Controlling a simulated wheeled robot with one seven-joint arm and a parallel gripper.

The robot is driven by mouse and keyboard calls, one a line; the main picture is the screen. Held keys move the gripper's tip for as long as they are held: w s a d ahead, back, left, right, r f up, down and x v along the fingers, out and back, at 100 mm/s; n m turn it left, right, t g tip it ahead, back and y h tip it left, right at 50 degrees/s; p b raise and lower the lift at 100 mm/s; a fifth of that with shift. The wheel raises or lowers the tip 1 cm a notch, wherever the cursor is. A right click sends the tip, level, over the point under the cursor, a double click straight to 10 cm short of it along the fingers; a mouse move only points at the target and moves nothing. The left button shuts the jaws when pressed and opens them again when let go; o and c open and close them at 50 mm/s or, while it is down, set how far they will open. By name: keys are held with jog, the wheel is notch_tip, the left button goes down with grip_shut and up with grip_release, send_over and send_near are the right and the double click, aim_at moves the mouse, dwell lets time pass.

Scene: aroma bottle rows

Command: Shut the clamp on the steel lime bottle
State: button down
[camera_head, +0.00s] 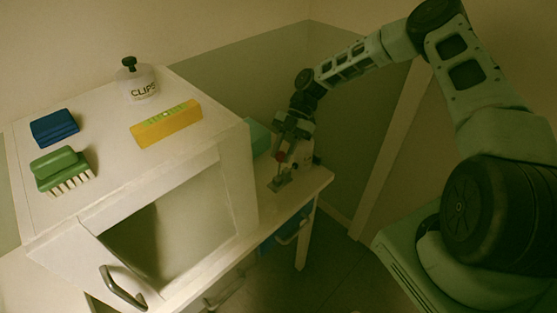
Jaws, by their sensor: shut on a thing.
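My gripper (282,168) reaches down at the right end of the low bench, beside the white cabinet. It is small and dim in the head view. Its fingers are closed, and what is between them is too small and dark to make out clearly. I cannot pick out the steel lime bottle for certain; it may be the thing in the fingers. A small grey object (279,185) lies on the bench just below the fingertips. A red spot shows close to the fingers.
The white cabinet (215,125) stands left of my gripper. On its top are a jar labelled CLIPS (138,84), a yellow box (166,124), a blue block (54,127) and a green brush (60,170). A teal object (258,137) stands behind the cabinet's right edge. The bench (308,187) ends just right of my gripper.

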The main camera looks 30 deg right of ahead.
jog(key=shift+w+d+f+y+b, duration=0.1)
jog(key=shift+w+d+y+b, duration=0.05)
jog(key=shift+d+y+b, duration=0.2)
dwell(0.3)
jog(key=c, duration=1.1)
grip_release()
jog(key=b+v, duration=0.5)
jog(key=v, duration=1.2)
jog(key=shift+w, duration=0.2)
jog(key=shift+d, duration=0.1)
